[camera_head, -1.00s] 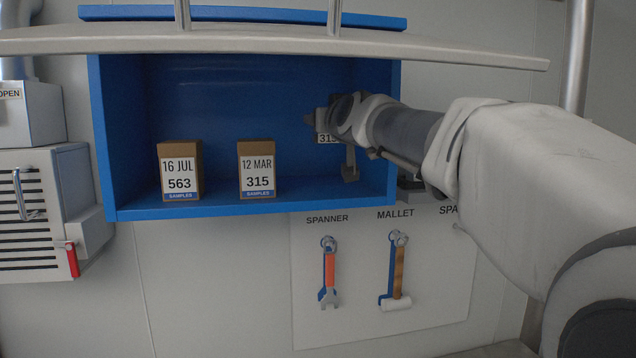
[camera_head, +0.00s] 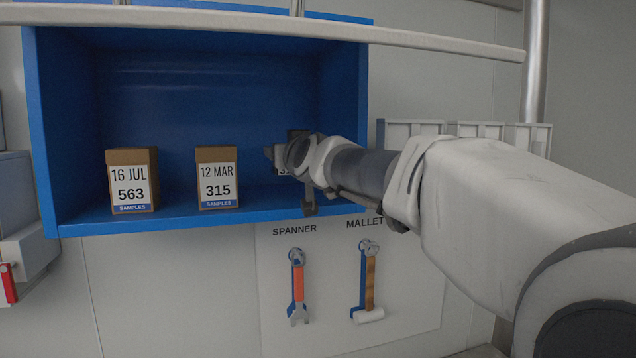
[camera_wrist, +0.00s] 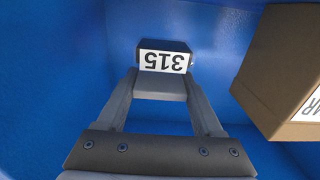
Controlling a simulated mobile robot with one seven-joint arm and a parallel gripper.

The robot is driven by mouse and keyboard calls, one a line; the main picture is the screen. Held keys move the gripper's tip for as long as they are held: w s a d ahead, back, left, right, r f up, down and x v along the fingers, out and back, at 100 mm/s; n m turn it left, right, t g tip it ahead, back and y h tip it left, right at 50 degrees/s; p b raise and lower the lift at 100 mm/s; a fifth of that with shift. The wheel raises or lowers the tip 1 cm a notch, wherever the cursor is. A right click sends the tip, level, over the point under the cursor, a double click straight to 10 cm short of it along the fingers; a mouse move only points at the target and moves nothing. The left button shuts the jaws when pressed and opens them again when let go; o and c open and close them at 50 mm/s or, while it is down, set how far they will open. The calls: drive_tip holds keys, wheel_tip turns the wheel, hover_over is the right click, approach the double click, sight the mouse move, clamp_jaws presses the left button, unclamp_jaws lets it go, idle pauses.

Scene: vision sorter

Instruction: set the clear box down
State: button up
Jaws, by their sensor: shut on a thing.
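My gripper (camera_head: 290,160) is inside the blue shelf, right of the two brown boxes. It is shut on a small box with a white label. In the wrist view my gripper's fingers (camera_wrist: 162,88) close on this box (camera_wrist: 165,46), which looks dark there, and its label reads 315 upside down. I take it for the clear box, though its walls do not clearly look see-through. In the head view my gripper hides most of it, and only part of the label shows. I cannot tell whether it touches the shelf floor.
The blue shelf (camera_head: 90,226) holds a brown box marked 563 (camera_head: 131,158) and one marked 315 (camera_head: 216,155). That second brown box is close on the right in the wrist view (camera_wrist: 275,75). A spanner (camera_head: 298,285) and a mallet (camera_head: 369,290) hang below.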

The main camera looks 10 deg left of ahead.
sight(286, 173)
drive_tip(key=shift+f+b, duration=1.25)
drive_tip(key=shift+f, duration=0.95)
drive_tip(key=o, duration=1.4)
drive_tip(key=shift+f, duration=0.1)
drive_tip(key=shift+c, duration=0.2)
drive_tip(key=b+v, duration=0.4)
drive_tip(key=v, duration=0.8)
drive_tip(key=s+d+f+m+g+h, duration=0.1)
drive_tip(key=s+d+f+g+h, duration=0.1)
drive_tip(key=s+d+f, duration=0.6)
drive_tip(key=s+d+f+m+g+h, duration=0.2)
drive_tip(key=s+d+f+g, duration=0.3)
drive_tip(key=f, duration=0.9)
drive_tip(key=s+d+f+m+g+h, duration=0.2)
drive_tip(key=s+d+f+g+h, duration=0.1)
drive_tip(key=s+d+f, duration=0.8)
drive_tip(key=shift+s+f+g+h, duration=0.15)
drive_tip(key=shift+s+g+h, duration=0.2)
drive_tip(key=shift+s, duration=0.25)
